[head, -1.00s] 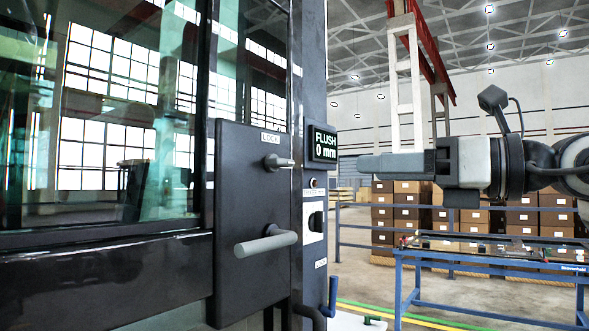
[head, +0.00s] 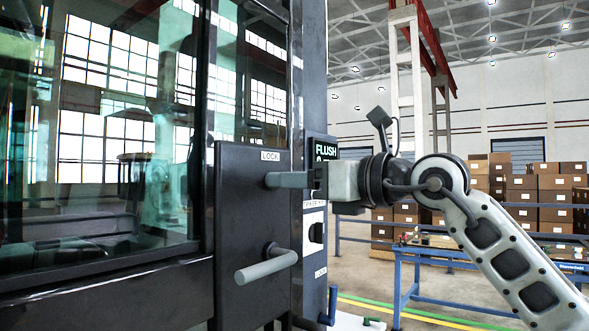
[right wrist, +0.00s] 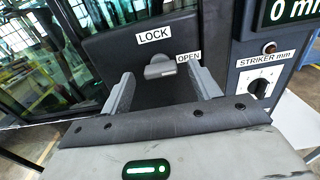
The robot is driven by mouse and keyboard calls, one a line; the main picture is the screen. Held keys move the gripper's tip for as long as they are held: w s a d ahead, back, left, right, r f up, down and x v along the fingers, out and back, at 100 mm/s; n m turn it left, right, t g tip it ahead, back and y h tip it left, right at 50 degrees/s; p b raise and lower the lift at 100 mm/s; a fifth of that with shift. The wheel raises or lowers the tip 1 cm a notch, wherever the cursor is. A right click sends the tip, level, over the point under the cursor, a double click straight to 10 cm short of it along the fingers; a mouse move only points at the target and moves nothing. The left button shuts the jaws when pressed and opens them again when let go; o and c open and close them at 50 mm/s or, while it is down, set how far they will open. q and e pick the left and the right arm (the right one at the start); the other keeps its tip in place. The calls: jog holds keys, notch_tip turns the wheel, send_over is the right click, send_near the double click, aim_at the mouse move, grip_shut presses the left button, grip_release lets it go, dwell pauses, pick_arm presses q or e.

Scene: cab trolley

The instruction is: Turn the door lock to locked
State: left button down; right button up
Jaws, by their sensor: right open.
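The door lock is a small grey thumb-turn (right wrist: 160,67) on the dark door plate (head: 232,215). A LOCK label (right wrist: 153,35) is above it and an OPEN label (right wrist: 188,57) is to its right. The knob lies roughly level, on the OPEN side rather than up at LOCK. My right gripper (right wrist: 163,88) is open, its two fingers on either side of the knob with gaps visible. In the head view the right gripper (head: 287,180) reaches in from the right and hides the knob. My left gripper is not in view.
A grey lever handle (head: 266,266) sticks out below the lock. A display (head: 324,150) and a striker dial (right wrist: 262,88) sit on the post to the right. A blue trolley table (head: 430,256) and stacked boxes stand behind my right arm.

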jog(key=shift+w+a, duration=0.35)
jog(key=shift+a, duration=0.1)
jog(key=c, duration=1)
